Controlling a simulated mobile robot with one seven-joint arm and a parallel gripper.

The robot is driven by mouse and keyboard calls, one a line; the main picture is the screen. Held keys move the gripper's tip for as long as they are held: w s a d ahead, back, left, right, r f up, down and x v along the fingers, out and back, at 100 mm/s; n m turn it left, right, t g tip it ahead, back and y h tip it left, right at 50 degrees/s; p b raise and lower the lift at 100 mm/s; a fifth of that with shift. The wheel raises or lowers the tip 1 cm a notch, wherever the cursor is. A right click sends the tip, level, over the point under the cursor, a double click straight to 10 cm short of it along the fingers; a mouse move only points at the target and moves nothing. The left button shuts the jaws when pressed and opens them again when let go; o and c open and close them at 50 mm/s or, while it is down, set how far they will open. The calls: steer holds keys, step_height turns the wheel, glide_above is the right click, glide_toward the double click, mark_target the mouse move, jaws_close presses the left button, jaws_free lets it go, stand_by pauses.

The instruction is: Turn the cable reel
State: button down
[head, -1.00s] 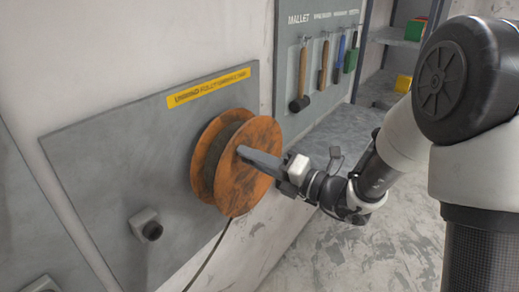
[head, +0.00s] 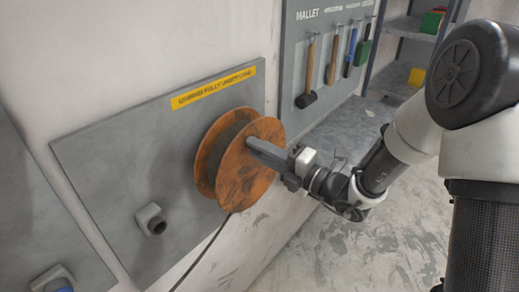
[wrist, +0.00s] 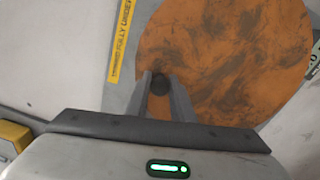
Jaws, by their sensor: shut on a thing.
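The cable reel (head: 243,182) is an orange-brown, wood-like spool on a grey wall panel. Dark cable is wound between its two flanges, and one cable hangs from its underside. My gripper (head: 253,145) reaches in from the right to the upper part of the reel's front flange. In the wrist view, the flange (wrist: 225,50) fills the upper right. The gripper's two fingers (wrist: 160,88) stand either side of a small dark round knob (wrist: 160,82) on the flange and are shut on it. The fingers hide the knob in the head view.
The grey panel (head: 110,170) has a yellow label (head: 214,88) above the reel and a small grey fitting (head: 151,219) at lower left. A tool board with a hanging mallet (head: 308,75) and shelves (head: 410,35) stand behind. The floor at right is clear.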

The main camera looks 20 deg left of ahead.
steer(key=c, duration=1.6)
jaws_free()
steer(key=shift+o, duration=0.2)
steer(key=r+b+v, duration=0.1)
steer(key=v, duration=1.6)
steer(key=shift+d+f, duration=0.2)
steer(key=shift+f, duration=0.2)
steer(key=shift+s, duration=0.15)
